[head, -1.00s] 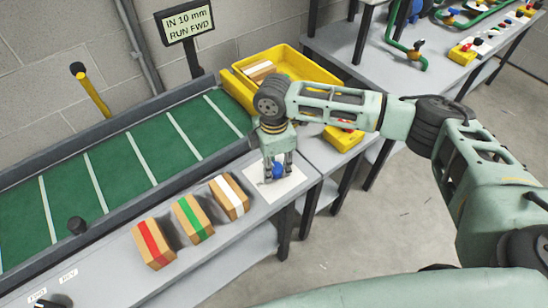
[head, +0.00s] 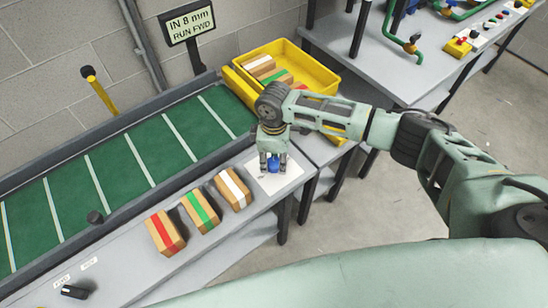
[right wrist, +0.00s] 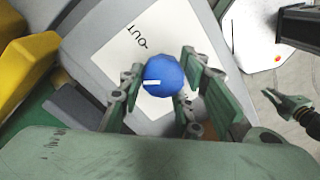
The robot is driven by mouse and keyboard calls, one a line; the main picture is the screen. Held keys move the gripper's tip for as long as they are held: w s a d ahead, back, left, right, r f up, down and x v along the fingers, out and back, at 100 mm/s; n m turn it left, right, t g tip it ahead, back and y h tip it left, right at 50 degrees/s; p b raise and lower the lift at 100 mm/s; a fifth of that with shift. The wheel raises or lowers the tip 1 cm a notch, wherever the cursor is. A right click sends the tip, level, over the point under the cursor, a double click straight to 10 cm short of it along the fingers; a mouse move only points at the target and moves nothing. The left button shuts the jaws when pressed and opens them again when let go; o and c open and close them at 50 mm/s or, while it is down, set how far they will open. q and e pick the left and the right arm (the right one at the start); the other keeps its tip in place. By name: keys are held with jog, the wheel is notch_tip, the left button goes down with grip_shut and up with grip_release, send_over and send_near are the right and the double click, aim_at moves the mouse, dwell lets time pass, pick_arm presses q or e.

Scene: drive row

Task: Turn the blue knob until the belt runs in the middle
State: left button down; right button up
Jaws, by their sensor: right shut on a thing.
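The blue knob (head: 272,165) stands on a white plate (head: 290,177) at the end of the belt bench. My right gripper (head: 272,164) points down at it, a finger on either side, and is shut on it. In the right wrist view the blue knob (right wrist: 163,75) shows a white mark pointing left, with "OUT" printed on the plate beside it. The green belt (head: 120,160) has white cross stripes. A sign (head: 187,22) reads "IN 8 mm RUN FWD". What looks like my left gripper (right wrist: 280,104) is small at the right of the wrist view; its opening is unclear.
Boxes with red (head: 165,233), green (head: 200,210) and white (head: 234,189) bands lie along the bench, left of the knob. A yellow crate (head: 322,78) holds more boxes. A black switch (head: 75,291) sits at the lower left. Another bench (head: 385,68) stands behind; the floor is clear.

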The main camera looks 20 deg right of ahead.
aim_at(274, 160)
jog(key=shift+w+r, duration=0.3)
jog(key=shift+w, duration=0.05)
jog(key=o, duration=1)
jog(key=shift+o, duration=0.4)
jog(key=shift+f, duration=0.15)
jog(key=shift+s, duration=0.15)
notch_tip(274, 160, up, 12)
